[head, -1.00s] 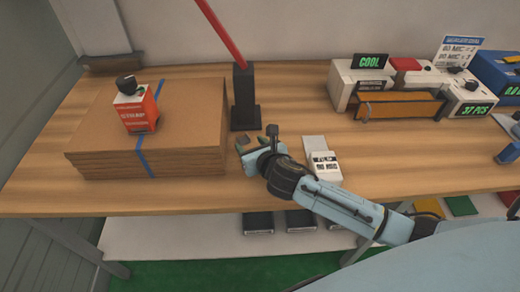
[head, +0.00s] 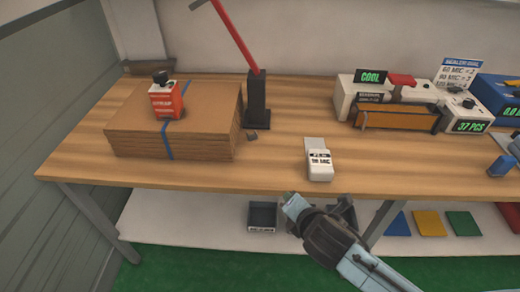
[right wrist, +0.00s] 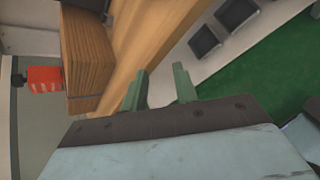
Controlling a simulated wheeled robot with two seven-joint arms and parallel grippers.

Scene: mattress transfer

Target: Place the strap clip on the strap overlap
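A flat stack of brown cardboard (head: 190,105) lies at the left of the table, with a blue strap (head: 168,140) running over its top and down its front. A red box labelled STRAP (head: 167,100) with a black top stands on the stack at the strap, hiding part of it. A small dark piece (head: 252,136) lies beside the black post's base; I cannot tell whether it is the strap clip. My right gripper (head: 291,197) is just in front of the table's front edge. In the right wrist view its two green fingers (right wrist: 160,88) are apart, with nothing between them. My left gripper is out of view.
A black post (head: 257,100) with a red lever stands right of the stack. A white labelled device (head: 320,165) sits near the front edge. Sealer machines (head: 400,110) fill the back right. A lower shelf (head: 190,225) holds trays and coloured pads.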

